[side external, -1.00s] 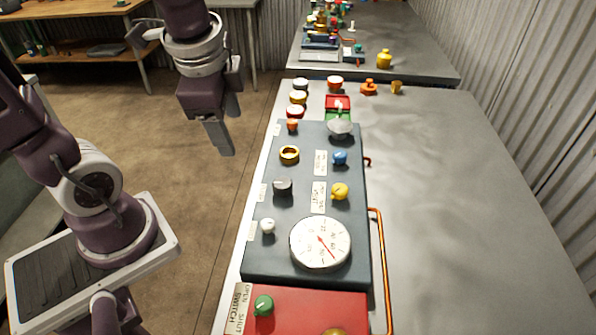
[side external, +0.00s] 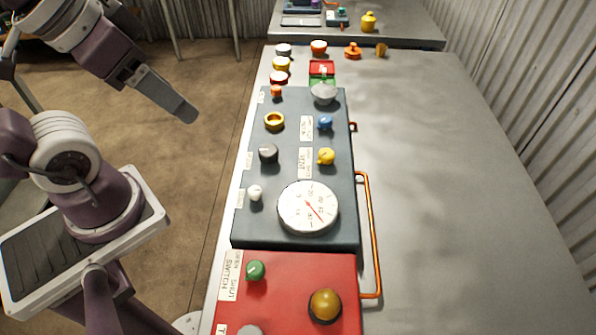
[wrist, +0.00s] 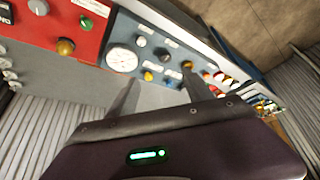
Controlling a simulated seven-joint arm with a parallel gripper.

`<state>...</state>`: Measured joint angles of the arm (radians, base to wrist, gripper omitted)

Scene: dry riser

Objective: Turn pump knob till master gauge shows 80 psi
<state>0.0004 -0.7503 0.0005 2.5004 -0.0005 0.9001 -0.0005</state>
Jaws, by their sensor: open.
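The large white round gauge (side external: 308,207) lies on the grey-blue panel (side external: 290,243). Its red needle points to the lower right, and its numbers are too small to read surely. A dark knob (side external: 268,153), a white knob (side external: 255,193), a yellow knob (side external: 326,156) and a blue knob (side external: 325,123) sit on the same panel. I cannot read which label names the pump. My gripper (side external: 187,112) is open and empty, left of the panel and apart from it. In the wrist view, the gauge (wrist: 121,60) shows beyond my gripper's spread fingers (wrist: 160,97).
A red panel (side external: 285,290) with a green knob (side external: 255,270) and an amber knob (side external: 325,305) adjoins the near side. An orange pipe (side external: 370,230) runs along the panel's right edge. The bench (side external: 440,200) is bare on the right. Several coloured parts stand at the far end.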

